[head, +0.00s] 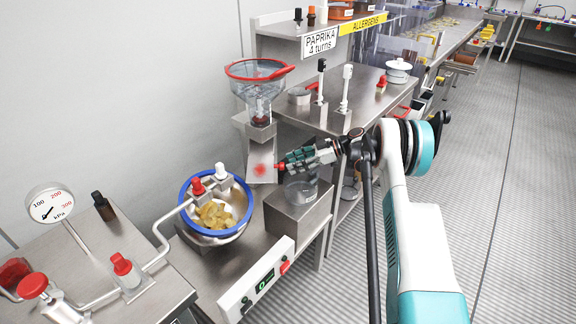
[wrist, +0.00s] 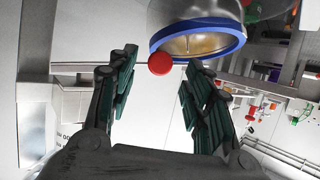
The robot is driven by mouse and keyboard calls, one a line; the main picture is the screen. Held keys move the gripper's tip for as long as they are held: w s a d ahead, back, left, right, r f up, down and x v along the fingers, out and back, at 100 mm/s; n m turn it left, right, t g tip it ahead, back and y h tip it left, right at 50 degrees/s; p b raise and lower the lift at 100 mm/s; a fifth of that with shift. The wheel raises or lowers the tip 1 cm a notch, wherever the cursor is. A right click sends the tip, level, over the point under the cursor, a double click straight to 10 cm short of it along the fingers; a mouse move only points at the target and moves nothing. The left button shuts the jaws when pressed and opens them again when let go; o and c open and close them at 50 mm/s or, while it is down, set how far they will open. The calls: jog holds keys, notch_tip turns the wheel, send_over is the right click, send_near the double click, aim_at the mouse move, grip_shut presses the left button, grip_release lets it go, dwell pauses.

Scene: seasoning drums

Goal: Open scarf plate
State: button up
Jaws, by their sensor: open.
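A clear hopper (head: 258,85) with a red rim stands on a metal stand. Below its outlet hangs a flat grey plate (head: 262,158) with a blurred red patch on it. I take this to be the scarf plate; it also seems to show as the pale panel (wrist: 98,38) in the wrist view. A small red knob (head: 281,166) sits at the plate's right side. My gripper (head: 284,160) is open with its fingertips close to the knob. In the wrist view the red knob (wrist: 160,64) shows between the spread fingertips; I cannot tell whether they touch it.
A metal box (head: 298,212) with a clear container (head: 301,192) stands below my gripper. A steel table (head: 365,97) with shakers stands behind. The floor at right is clear.

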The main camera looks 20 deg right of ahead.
jog(key=v, duration=0.8)
jog(key=shift+d, duration=0.25)
